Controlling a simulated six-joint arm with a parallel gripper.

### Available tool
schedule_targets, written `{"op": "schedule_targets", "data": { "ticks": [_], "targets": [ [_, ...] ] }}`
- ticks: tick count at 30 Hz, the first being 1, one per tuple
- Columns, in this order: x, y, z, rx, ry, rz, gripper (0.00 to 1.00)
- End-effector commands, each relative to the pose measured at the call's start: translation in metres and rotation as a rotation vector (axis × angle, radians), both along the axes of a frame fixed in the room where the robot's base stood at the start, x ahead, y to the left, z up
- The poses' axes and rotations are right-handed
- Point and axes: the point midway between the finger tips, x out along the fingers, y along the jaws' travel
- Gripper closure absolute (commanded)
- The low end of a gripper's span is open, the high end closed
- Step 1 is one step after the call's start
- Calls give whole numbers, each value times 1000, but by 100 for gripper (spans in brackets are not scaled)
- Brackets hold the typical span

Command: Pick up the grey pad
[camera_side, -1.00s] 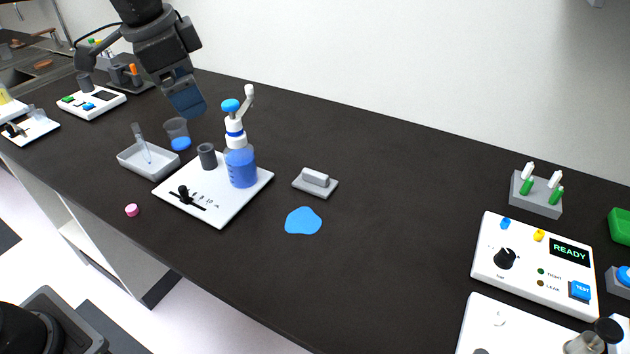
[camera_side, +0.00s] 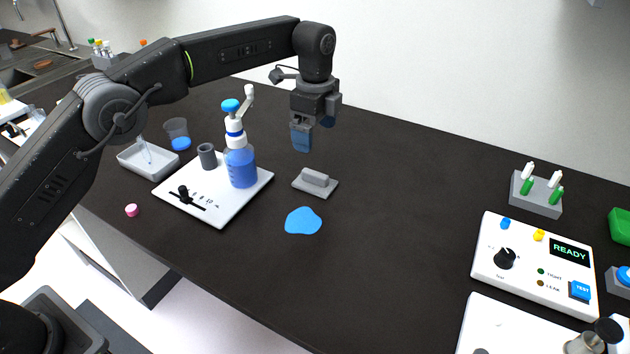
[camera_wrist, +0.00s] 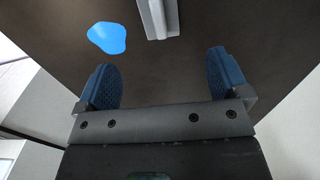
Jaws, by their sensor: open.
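The grey pad (camera_side: 315,180) is a small block with a raised bar on a flat grey plate (camera_side: 326,192) on the dark counter. In the wrist view the grey pad (camera_wrist: 158,14) shows at the top edge, partly cut off, ahead of the fingertips and between their lines. My gripper (camera_side: 311,138) points down and hangs above the counter, a little above and behind the pad, not touching it. In the wrist view my gripper (camera_wrist: 165,76) has its two blue fingers wide apart with nothing between them.
A blue puddle (camera_side: 303,221) lies in front of the pad and also shows in the wrist view (camera_wrist: 107,38). A blue pump bottle (camera_side: 240,168) stands on a white board (camera_side: 213,213) to the left. The counter right of the pad is clear up to the READY box (camera_side: 535,262).

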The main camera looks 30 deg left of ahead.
Motion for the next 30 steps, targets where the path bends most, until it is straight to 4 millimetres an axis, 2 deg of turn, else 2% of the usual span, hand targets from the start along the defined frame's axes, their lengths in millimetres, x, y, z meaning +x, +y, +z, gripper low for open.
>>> {"op": "schedule_targets", "data": {
  "ticks": [3, 9, 17, 24, 30],
  "targets": [
    [-1, 1, -25, 1, 5, 2, 6],
    [-1, 1, -59, 1, 3, 3, 6],
    [-1, 0, -77, 0, 1, 4, 6],
    [-2, 0, -112, 1, 1, 4, 6],
    [-2, 0, -122, 0, -2, 4, 6]
  ]
}}
